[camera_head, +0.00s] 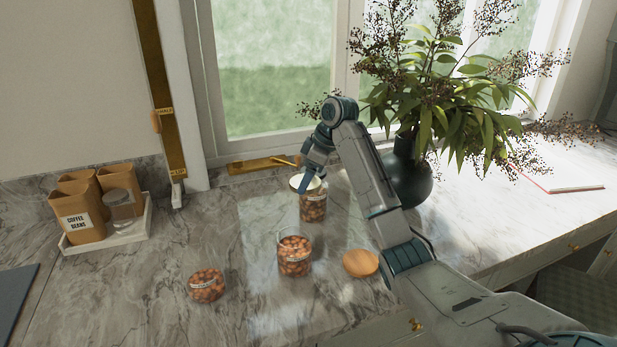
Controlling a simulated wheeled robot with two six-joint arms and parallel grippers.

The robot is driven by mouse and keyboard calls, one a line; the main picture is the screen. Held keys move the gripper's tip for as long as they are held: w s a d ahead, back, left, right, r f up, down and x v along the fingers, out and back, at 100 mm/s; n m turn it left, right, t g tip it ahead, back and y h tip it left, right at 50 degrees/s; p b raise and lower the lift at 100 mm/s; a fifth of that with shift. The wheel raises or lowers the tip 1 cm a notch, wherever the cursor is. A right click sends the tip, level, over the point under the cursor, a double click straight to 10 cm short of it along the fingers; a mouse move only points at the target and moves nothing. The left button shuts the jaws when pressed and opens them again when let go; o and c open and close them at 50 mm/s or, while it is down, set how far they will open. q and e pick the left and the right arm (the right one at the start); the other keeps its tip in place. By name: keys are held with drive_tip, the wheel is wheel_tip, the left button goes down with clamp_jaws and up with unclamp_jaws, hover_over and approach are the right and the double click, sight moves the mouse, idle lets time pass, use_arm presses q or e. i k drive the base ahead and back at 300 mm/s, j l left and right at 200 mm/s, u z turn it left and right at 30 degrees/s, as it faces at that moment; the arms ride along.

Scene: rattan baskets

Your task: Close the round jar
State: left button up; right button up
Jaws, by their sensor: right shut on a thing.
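My right gripper (308,184) reaches in from the right and is shut on a pale round lid (298,181). The lid is at the mouth of the back glass jar (314,207), which holds brown nuts. I cannot tell whether the lid is fully seated. A second glass jar of nuts (295,258) stands open in front of it. A low, rounded jar of nuts (207,286) is at the front left; its top is hard to make out. A round wooden lid (361,263) lies on the counter to the right. My left gripper is not in view.
A white tray (105,238) with brown canisters (80,218) and a clear glass (121,210) stands at the left. A dark vase (408,180) with a leafy plant is close behind my right arm. The marble counter is clear between tray and jars.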

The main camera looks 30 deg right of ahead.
sight(202, 273)
drive_tip(key=k+l+u, duration=0.2)
drive_tip(key=l, duration=0.3)
drive_tip(key=k+l+u, duration=0.2)
drive_tip(key=l, duration=0.3)
drive_tip(key=k+l+u, duration=0.1)
drive_tip(key=l+u, duration=0.15)
drive_tip(key=l, duration=0.25)
drive_tip(key=k+l+u, duration=0.2)
drive_tip(key=l, duration=0.2)
drive_tip(key=k+l+u, duration=0.2)
drive_tip(key=l, duration=0.2)
drive_tip(key=k, duration=0.05)
